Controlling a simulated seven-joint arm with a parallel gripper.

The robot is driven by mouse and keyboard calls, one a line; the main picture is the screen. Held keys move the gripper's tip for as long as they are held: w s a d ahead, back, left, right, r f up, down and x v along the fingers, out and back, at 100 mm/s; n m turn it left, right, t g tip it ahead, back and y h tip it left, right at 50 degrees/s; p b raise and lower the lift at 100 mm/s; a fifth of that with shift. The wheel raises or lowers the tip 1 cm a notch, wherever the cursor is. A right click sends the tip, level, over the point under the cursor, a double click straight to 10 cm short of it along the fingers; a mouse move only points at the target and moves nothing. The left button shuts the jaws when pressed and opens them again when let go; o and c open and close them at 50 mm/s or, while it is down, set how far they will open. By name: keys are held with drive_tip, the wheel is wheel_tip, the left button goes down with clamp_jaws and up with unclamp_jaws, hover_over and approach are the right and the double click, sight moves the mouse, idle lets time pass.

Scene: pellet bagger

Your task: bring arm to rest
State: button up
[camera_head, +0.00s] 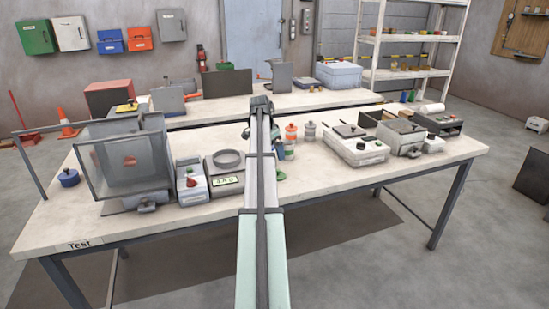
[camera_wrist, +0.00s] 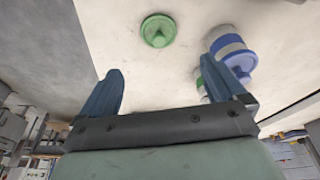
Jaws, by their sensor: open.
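My arm reaches forward over the workbench (camera_head: 340,178) in the head view, and it hides its own gripper end there. In the wrist view my gripper (camera_wrist: 172,88) is open, its two blue fingers wide apart with nothing between them. A round green knobbed piece (camera_wrist: 158,30) lies on the pale bench surface beyond the fingers. A white and blue jar (camera_wrist: 232,52) is beside the right finger, which partly overlaps it; I cannot tell if they touch.
A scale with a ring (camera_head: 228,160) and a clear-walled box machine (camera_head: 125,160) stand left of my arm. An orange-banded jar (camera_head: 291,133) stands close on the right, with a grey box device (camera_head: 356,146) beyond. The bench's front right is clear.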

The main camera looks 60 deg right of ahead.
drive_tip(key=shift+a+r, duration=0.1)
drive_tip(key=shift+r, duration=0.3)
drive_tip(key=shift+w, duration=0.1)
